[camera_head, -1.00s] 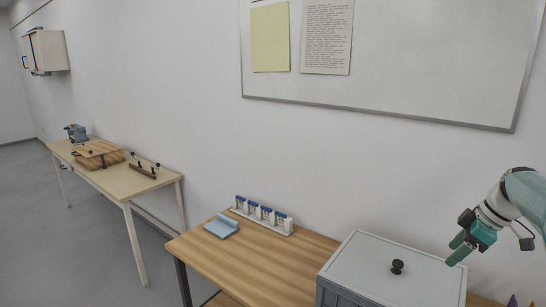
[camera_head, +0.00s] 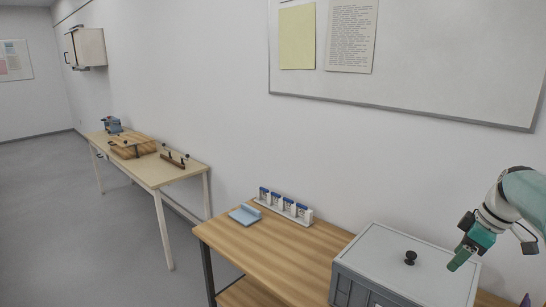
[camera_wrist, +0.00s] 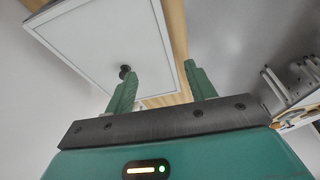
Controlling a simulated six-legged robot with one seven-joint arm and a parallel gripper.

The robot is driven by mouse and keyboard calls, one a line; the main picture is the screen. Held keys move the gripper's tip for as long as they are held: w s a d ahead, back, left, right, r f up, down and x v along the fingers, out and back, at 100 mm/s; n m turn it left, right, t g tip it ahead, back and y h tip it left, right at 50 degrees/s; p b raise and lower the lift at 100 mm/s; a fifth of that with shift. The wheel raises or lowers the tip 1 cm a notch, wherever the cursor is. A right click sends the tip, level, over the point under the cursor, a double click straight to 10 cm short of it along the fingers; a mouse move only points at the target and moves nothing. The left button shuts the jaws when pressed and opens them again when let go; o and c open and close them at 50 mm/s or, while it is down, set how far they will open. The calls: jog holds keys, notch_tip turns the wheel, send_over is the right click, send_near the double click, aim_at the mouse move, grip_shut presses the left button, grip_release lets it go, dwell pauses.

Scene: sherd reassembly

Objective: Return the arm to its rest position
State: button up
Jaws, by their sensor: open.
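My gripper (camera_head: 464,254) is at the right of the head view, at the end of my raised arm, beside and above the grey box with a lid. In the wrist view my gripper (camera_wrist: 165,85) shows two green fingers spread apart with nothing between them. The grey box's pale lid (camera_head: 390,262) has a black knob (camera_head: 410,257). The lid also shows in the wrist view (camera_wrist: 95,45), beyond the left finger, with the knob (camera_wrist: 125,71) close beside that finger in the picture. I cannot tell the exact gap between finger and lid.
The box stands on a wooden table (camera_head: 300,255) with a rack of blue-topped items (camera_head: 285,207) and a light blue tray (camera_head: 245,215). A second table (camera_head: 150,172) to the left holds wooden fixtures. A whiteboard (camera_head: 420,70) hangs behind. Grey floor (camera_head: 60,220) is open at left.

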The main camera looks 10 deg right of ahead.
jog(key=s+a+r+m+h, duration=0.1)
jog(key=a+r+m+h, duration=0.15)
jog(key=a, duration=1.85)
jog(key=s+a+f+m+t, duration=0.1)
jog(key=s+a+f+m, duration=0.1)
jog(key=s+a, duration=0.4)
jog(key=s+a+f+m+t, duration=0.1)
jog(key=s+a+f+m, duration=0.1)
jog(key=s+a, duration=0.4)
jog(key=shift+s+a+f+m+t, duration=0.2)
jog(key=shift+a+m+t, duration=0.2)
jog(key=shift+a, duration=0.8)
